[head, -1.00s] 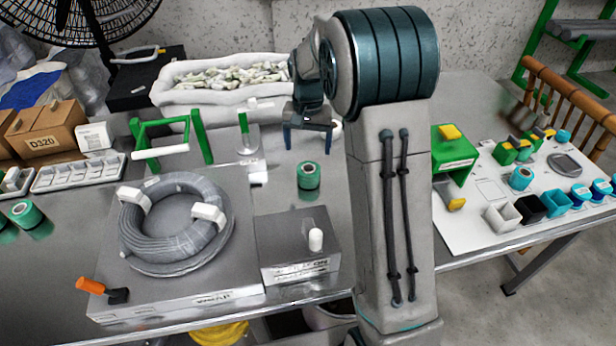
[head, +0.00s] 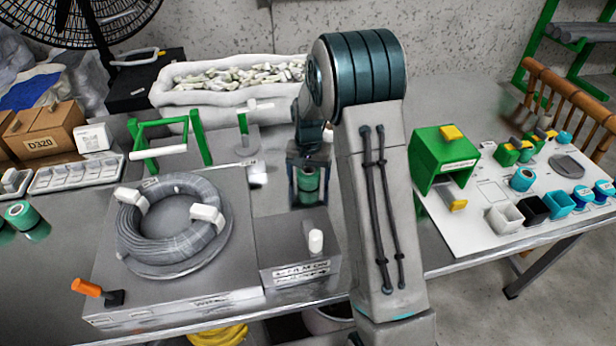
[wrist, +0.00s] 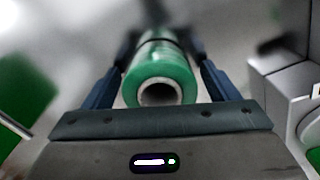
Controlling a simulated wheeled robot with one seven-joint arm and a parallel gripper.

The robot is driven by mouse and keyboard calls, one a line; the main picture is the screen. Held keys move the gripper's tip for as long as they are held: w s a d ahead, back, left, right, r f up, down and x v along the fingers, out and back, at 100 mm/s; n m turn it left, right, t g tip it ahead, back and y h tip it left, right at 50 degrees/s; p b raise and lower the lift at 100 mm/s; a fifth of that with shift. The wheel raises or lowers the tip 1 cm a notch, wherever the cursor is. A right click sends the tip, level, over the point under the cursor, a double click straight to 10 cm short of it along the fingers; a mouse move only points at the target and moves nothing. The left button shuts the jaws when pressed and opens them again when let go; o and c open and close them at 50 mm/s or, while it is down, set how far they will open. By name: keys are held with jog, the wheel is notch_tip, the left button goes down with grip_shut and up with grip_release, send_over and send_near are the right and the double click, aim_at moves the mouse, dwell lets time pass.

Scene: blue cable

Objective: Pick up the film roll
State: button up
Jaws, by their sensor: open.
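The green film roll (head: 308,178) stands on the grey table just behind the small grey box, partly hidden by my gripper. My gripper (head: 307,198) is lowered over it, with one blue finger on each side of the roll. In the wrist view the roll (wrist: 160,82) lies between the two fingers (wrist: 160,75), its open core facing the camera. The fingers are open, and narrow gaps seem to show beside the roll near the palm. Contact at the fingertips is too blurred to tell.
A grey cable coil (head: 135,222) lies on a flat base to the left. The small grey box (head: 300,255) with a white knob stands right in front of the roll. A green frame (head: 205,140) and a white bin (head: 185,97) are behind. Other green rolls (head: 22,214) lie far left.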

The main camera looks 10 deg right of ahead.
jog(key=c, duration=1.2)
jog(key=shift+o, duration=0.2)
jog(key=shift+r, duration=0.1)
